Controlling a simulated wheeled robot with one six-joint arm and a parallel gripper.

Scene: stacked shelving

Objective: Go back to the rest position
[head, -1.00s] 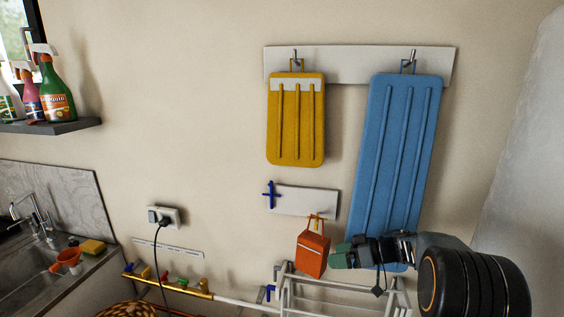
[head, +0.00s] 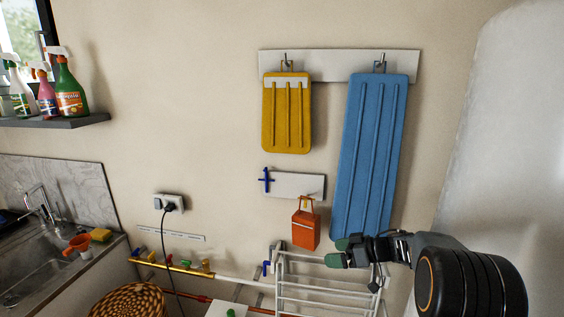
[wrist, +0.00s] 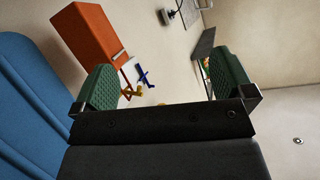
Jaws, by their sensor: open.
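My gripper (head: 340,252) is at the lower right of the head view, in front of the lower end of the blue board. In the wrist view my gripper (wrist: 165,85) has its two green pads wide apart with nothing between them. An orange box-shaped holder (head: 306,230) hangs by its handle from a hook on a small white wall plate (head: 300,186), left of my gripper and apart from it. The orange holder also shows at the upper left of the wrist view (wrist: 88,38).
A blue board (head: 374,150) and a yellow board (head: 286,115) hang from a white rail (head: 335,66). A white rack (head: 300,285) stands below my gripper. Spray bottles stand on a shelf (head: 55,122) at left, above a sink (head: 35,265). A woven basket (head: 127,300) is at lower left.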

